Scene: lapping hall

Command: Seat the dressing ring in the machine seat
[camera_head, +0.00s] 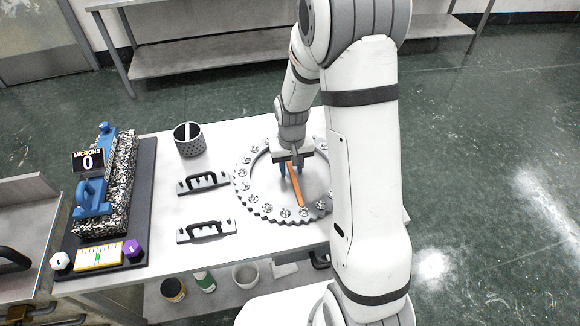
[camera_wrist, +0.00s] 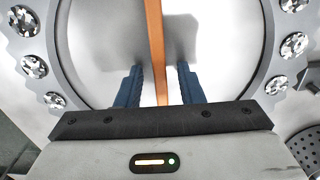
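The dressing ring (camera_head: 252,208) is a large grey toothed ring with shiny round pads, lying flat on the white table. It also shows in the wrist view (camera_wrist: 270,80). An orange bar (camera_head: 296,188) runs across the ring's opening; the wrist view shows the bar (camera_wrist: 155,45) running towards my gripper. My gripper (camera_wrist: 158,85) is open, with one blue finger on each side of the bar and a visible gap on both sides. In the head view my gripper (camera_head: 291,170) is over the ring's far half. My arm hides the ring's right part. I cannot make out the machine seat.
Two black-handled plates (camera_head: 206,231) lie left of the ring on the table (camera_head: 160,200). A perforated cup (camera_head: 189,139) stands behind them. A speckled block with blue fittings (camera_head: 104,190) sits on a dark mat at left. Several containers stand on the lower shelf. Floor at right is clear.

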